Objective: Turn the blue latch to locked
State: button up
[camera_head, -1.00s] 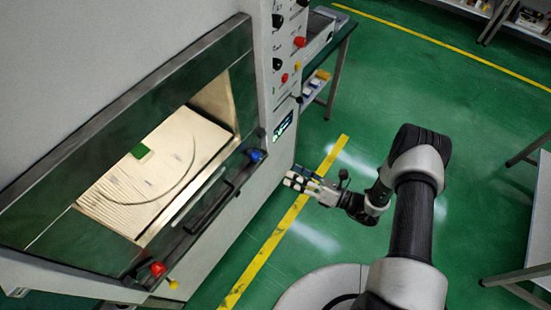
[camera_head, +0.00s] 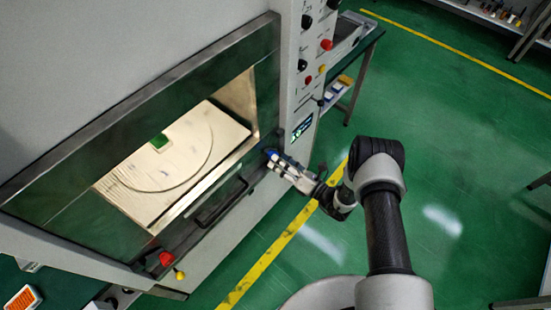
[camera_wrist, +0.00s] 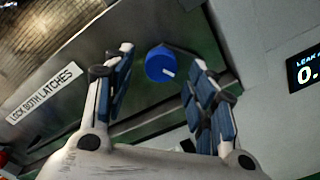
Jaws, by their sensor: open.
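The blue latch (camera_wrist: 161,64) is a round knob with a white mark, on the lower door frame of the microwave generator. In the head view the blue latch (camera_head: 271,153) shows at the lower right corner of the door, partly hidden by my gripper. My gripper (camera_head: 279,161) is at the latch. In the wrist view my gripper (camera_wrist: 158,72) is open, with one finger on each side of the latch and a gap beside it. The white mark on the latch points toward the lower right in the wrist view. I cannot tell if the fingers touch it.
A red latch (camera_head: 166,258) and a yellow knob (camera_head: 180,275) are at the door's lower left. A black door handle (camera_head: 221,202) lies between the latches. A label (camera_wrist: 46,93) reads "LOCK BOTH LATCHES". A display (camera_wrist: 305,70) is to the right.

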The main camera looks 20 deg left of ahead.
jog(key=shift+x, duration=1.5)
jog(key=c, duration=1.1)
jog(key=shift+o, duration=0.2)
